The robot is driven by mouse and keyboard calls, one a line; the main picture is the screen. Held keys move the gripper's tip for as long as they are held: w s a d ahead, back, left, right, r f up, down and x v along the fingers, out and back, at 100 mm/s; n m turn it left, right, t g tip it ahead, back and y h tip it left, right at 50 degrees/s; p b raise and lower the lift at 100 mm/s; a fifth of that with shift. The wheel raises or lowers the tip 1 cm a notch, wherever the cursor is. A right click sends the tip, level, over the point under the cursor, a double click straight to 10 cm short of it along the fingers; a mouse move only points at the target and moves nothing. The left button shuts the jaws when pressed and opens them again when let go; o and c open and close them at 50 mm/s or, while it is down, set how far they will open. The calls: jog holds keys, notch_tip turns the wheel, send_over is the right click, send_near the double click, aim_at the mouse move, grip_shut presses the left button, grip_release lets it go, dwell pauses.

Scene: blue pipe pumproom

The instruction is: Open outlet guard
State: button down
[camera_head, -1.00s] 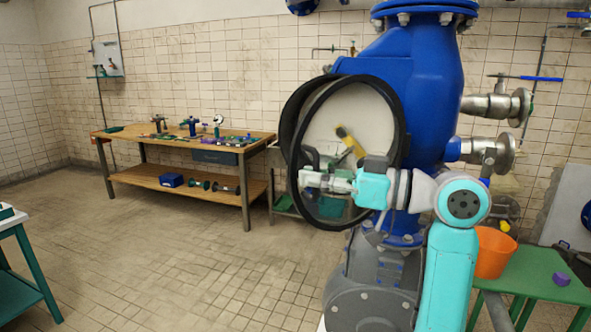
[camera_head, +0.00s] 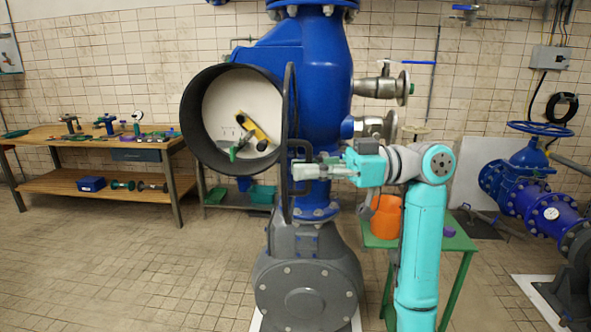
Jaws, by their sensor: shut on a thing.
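The outlet guard (camera_head: 288,110) is a round dark-rimmed cover. It stands swung away from the outlet and shows nearly edge-on as a thin upright strip. The outlet (camera_head: 190,120) is a wide dark ring on the blue pump body, with its mouth uncovered. Inside it are a pale back wall, a yellow tool-like thing (camera_head: 259,127) and a green piece (camera_head: 240,145). My gripper (camera_head: 306,172) is shut on the guard's dark handle (camera_head: 299,146), to the right of the guard. The fingers partly hide the handle.
A wooden workbench (camera_head: 95,137) with tools stands at the left. A green table (camera_head: 440,240) with an orange bucket (camera_head: 386,219) is behind my arm. Blue pipework (camera_head: 535,195) stands at the right. The tiled floor at front left is clear.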

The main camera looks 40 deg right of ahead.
jog(key=shift+s+d, duration=0.2)
jog(key=shift+d, duration=0.1)
jog(key=c, duration=1.5)
grip_release()
jog(key=v, duration=1.2)
